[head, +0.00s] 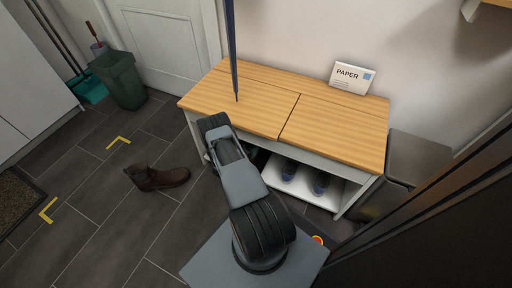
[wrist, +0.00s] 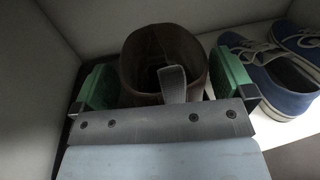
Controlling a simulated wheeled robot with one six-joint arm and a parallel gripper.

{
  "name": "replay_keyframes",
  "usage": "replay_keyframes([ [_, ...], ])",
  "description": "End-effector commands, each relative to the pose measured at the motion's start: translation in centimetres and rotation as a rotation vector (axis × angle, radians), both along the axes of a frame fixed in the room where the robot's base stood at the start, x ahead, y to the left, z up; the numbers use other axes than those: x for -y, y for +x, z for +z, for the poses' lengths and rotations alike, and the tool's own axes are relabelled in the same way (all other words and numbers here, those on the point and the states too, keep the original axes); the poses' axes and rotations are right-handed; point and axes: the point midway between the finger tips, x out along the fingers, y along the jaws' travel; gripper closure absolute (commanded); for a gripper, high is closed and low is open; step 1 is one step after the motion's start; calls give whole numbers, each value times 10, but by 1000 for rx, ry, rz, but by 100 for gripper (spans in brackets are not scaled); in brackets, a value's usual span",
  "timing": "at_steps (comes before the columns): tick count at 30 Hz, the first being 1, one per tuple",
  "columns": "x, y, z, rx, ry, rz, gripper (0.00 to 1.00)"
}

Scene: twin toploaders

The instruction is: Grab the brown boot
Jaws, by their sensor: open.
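One brown boot (head: 158,178) lies on the dark tiled floor left of the bench in the head view. In the wrist view another brown boot (wrist: 188,48) stands inside the bench's white shelf space, its open top facing me and a light grey strap in front of it. My gripper (wrist: 163,84) is open, with one green fingertip on each side of that boot's shaft. I cannot tell whether the fingertips touch it. In the head view my gripper is hidden behind my arm and the bench top.
Blue sneakers (wrist: 283,80) stand close to the right of my gripper; they also show on the lower shelf (head: 319,184). A grey bin (head: 400,165) stands right of the bench. The floor at the left is mostly clear.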

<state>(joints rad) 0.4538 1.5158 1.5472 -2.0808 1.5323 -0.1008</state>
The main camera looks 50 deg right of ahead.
Motion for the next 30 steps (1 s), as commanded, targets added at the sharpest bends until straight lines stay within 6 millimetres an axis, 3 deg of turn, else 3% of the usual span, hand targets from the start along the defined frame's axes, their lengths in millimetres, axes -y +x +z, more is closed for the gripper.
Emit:
replay_keyframes([
  [5,0,0,0,0,0,0,2],
  [30,-1,0,0,0,0,1,82],
])
